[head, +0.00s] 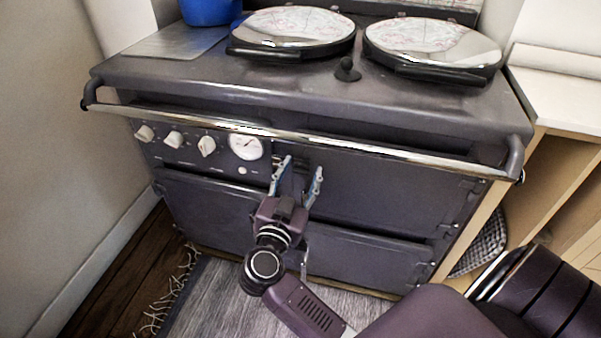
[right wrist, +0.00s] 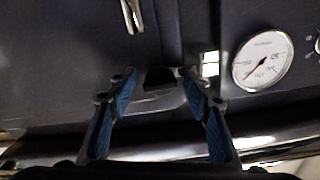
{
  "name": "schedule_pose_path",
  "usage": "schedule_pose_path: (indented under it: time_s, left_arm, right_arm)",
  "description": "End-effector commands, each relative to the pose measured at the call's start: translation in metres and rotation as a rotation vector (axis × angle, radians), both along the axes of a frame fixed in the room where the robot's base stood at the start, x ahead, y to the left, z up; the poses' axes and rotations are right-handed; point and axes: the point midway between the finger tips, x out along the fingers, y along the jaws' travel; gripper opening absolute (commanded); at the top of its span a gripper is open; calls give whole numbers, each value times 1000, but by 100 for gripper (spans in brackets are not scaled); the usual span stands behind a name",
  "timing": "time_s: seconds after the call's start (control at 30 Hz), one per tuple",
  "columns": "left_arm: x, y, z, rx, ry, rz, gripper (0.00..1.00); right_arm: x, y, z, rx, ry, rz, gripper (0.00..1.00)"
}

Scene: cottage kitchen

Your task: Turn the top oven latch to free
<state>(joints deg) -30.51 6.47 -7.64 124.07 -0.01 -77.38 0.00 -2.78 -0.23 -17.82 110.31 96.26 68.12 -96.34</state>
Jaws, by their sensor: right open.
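The oven is a dark grey range (head: 385,195) with upper and lower doors. In the right wrist view, which looks upside down, a short chrome latch handle (right wrist: 132,15) shows at the top edge, cut off by the frame; it seems to be the top latch. In the head view my gripper hides that spot. Another small chrome latch (head: 304,264) shows lower down, by the lower doors. My right gripper (head: 298,175) is open and empty in front of the upper door; its blue-padded fingers also show in the wrist view (right wrist: 158,90). Contact cannot be told. My left gripper is out of view.
A chrome rail (head: 300,136) runs across the oven front, above my right gripper. A round gauge (head: 246,146) and several white knobs (head: 174,139) sit left of it. A wooden shelf unit (head: 570,170) stands at the right, a wall at the left. A rug (head: 225,290) lies on the floor.

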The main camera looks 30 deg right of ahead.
Motion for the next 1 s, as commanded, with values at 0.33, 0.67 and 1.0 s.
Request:
schedule_pose_path:
  time_s: [0.33, 0.67, 1.0]
  left_arm:
    - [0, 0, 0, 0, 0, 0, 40]
    - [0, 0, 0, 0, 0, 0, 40]
    - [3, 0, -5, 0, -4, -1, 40]
  right_arm:
    - [0, 0, 0, 0, 0, 0, 27]
    - [0, 0, 0, 0, 0, -1, 0]
    - [8, -2, 1, 26, -29, -2, 0]
